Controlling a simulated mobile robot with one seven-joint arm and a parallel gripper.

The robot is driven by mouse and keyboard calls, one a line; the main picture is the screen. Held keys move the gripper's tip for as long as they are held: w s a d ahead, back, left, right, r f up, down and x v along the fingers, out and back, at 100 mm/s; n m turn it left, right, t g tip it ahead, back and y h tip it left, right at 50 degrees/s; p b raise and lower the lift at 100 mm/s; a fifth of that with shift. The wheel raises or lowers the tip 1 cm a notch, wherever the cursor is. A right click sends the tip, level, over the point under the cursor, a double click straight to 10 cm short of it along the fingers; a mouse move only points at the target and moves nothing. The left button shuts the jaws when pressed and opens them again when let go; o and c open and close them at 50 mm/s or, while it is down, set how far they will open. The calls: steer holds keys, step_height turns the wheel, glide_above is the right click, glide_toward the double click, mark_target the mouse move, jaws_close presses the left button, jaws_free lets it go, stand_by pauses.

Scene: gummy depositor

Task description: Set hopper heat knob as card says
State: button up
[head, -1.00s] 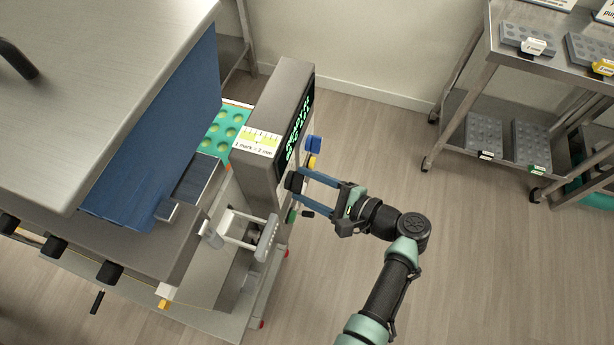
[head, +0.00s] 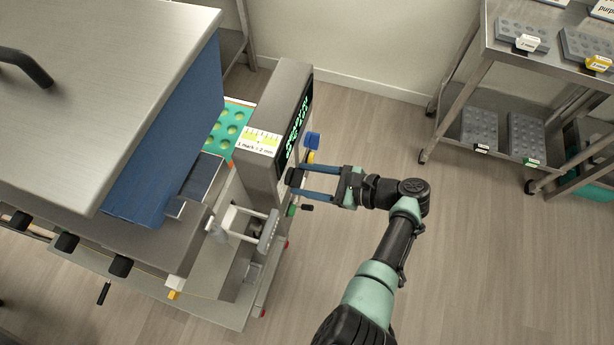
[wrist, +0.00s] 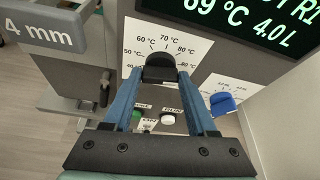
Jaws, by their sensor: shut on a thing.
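My gripper (wrist: 160,77) is shut on this knob, one blue finger on each side. The knob's pointer is not clear to me. A dark display (wrist: 255,20) above reads 69 °C and 4.0 L, its upper line cut off. In the head view my gripper (head: 297,181) reaches the front of the grey control column (head: 265,160) from the right. No card giving a target setting is readable.
A blue knob (wrist: 222,103) with its own dial is right of the fingers. Green and white buttons (wrist: 168,118) lie below. A lever frame (head: 268,232) stands left of my gripper. A shelf cart (head: 490,80) stands at right; floor between is clear.

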stand_by(0.3)
steer(key=o, duration=1.4)
steer(key=shift+c, duration=0.2)
steer(key=b+v, duration=0.1)
steer(key=v, duration=1.2)
